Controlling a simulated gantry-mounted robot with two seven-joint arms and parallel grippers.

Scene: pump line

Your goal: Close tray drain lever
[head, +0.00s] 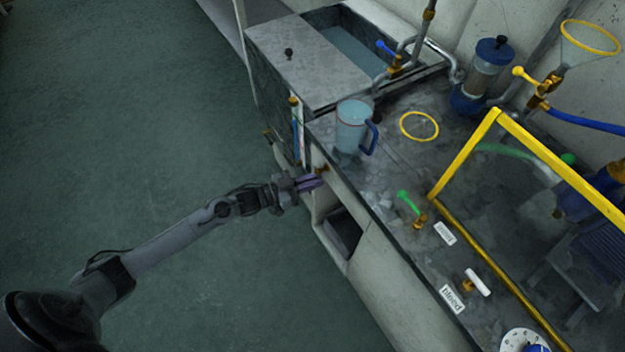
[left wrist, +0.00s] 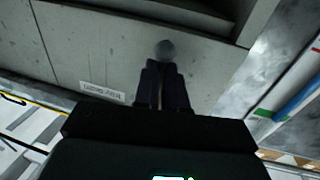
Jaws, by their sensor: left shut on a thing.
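A white label (left wrist: 102,91) on the panel appears upside down and is too blurred to read surely. My right gripper is not in view.
A jug (head: 352,126) stands near the bench edge above the lever. A green lever (head: 408,202), a white lever (head: 478,282) and a yellow frame (head: 462,164) are on the bench. An open recess (head: 343,232) lies below. The floor at left is clear.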

